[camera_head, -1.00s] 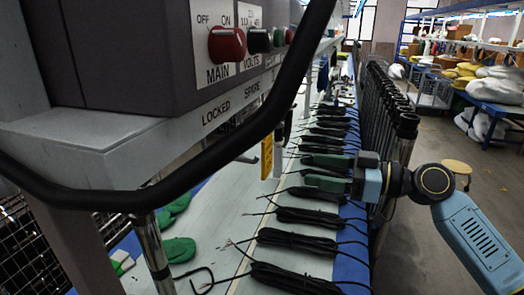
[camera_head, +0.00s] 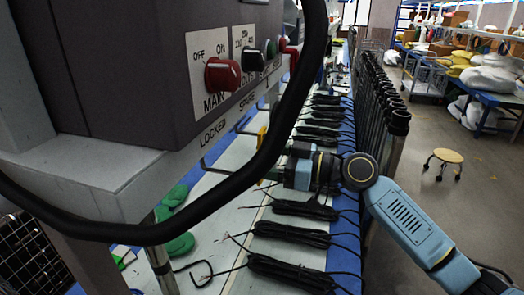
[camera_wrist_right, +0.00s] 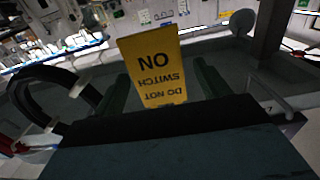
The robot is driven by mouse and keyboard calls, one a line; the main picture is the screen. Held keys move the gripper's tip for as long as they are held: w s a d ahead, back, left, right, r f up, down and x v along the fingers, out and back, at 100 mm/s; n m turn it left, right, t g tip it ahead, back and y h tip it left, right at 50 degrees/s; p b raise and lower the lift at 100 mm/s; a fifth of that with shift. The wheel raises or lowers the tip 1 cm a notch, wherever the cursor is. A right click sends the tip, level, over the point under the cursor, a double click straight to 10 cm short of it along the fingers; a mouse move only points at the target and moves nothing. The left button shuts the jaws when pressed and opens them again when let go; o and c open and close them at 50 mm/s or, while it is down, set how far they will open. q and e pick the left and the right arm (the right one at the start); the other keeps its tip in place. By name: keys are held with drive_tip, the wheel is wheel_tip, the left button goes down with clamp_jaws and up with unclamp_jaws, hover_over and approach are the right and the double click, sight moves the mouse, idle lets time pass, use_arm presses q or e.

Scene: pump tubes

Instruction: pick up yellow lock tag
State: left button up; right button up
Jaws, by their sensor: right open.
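The yellow lock tag (camera_wrist_right: 153,65), printed "DO NOT SWITCH ON", appears upside down in the right wrist view. It stands between the two dark green fingers of my right gripper (camera_wrist_right: 163,88), with a visible gap on each side. The gripper is open. In the head view, only part of the tag (camera_head: 262,138) shows beside the black bar, which hides some of it. My right gripper (camera_head: 275,174) reaches in from the right at the tag, its fingertips partly hidden. My left gripper is not in view.
A grey control box with a red MAIN knob (camera_head: 222,74) fills the upper left. A curved black bar (camera_head: 262,160) crosses in front of the tag area. Bundled black cables (camera_head: 290,233) lie along the table below my right arm. Green pieces (camera_head: 178,245) lie at left.

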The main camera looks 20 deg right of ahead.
drive_tip(key=shift+p+x, duration=0.3)
drive_tip(key=shift+x, duration=0.85)
drive_tip(key=shift+d, duration=0.1)
drive_tip(key=c, duration=1.1)
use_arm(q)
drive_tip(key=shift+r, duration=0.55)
use_arm(e)
drive_tip(key=shift+o, duration=0.2)
drive_tip(key=shift+r, duration=0.1)
